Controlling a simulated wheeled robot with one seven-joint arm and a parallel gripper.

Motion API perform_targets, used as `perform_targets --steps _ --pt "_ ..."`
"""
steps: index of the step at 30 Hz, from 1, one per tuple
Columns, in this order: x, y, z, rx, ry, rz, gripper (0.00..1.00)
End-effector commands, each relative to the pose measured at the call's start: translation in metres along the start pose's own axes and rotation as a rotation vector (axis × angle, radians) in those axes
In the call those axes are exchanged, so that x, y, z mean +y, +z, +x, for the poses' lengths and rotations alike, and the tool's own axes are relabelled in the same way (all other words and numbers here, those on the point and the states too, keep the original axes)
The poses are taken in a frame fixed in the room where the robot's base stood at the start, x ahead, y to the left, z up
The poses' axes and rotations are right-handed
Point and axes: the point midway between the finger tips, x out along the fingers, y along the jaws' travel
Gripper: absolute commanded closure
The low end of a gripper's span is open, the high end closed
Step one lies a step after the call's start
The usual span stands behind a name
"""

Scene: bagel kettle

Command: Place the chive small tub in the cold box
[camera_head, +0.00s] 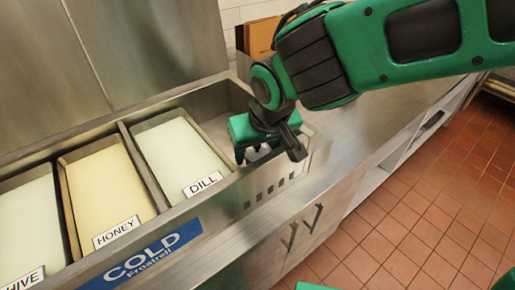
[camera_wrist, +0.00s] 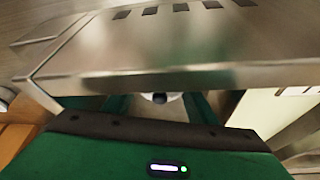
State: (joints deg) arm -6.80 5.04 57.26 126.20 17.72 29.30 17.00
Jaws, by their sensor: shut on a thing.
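The cold box (camera_head: 232,190) is a long steel well with a blue COLD sign on its front. It holds pans labelled DILL (camera_head: 180,150), HONEY (camera_head: 105,185) and one cut off to "HIVE" (camera_head: 30,225). My gripper (camera_head: 262,152) points down into the bay at the box's right end, right of the dill pan. It is shut on a small whitish thing (camera_wrist: 160,98), seen between the fingers in the wrist view. That thing is mostly hidden, and I cannot read a label on it. I cannot tell whether it touches the bay floor.
The bay's steel front wall (camera_head: 300,165) is close to my gripper. A steel counter (camera_head: 370,125) runs on to the right, with shelves below it. A brown board-like thing (camera_head: 262,36) stands behind my arm. The tiled floor (camera_head: 420,215) at the right is clear.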

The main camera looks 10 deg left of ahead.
Motion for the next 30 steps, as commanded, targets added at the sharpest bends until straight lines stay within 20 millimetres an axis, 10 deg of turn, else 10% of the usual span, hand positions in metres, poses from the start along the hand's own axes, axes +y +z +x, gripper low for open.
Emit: perform_targets --steps 3,17,30 --pt "0.000 0.000 0.001 -0.001 0.000 0.000 0.29" --pt "-0.001 -0.001 -0.007 0.003 0.001 -0.001 0.29" --pt "-0.001 -0.002 -0.060 0.005 0.001 -0.001 0.29"
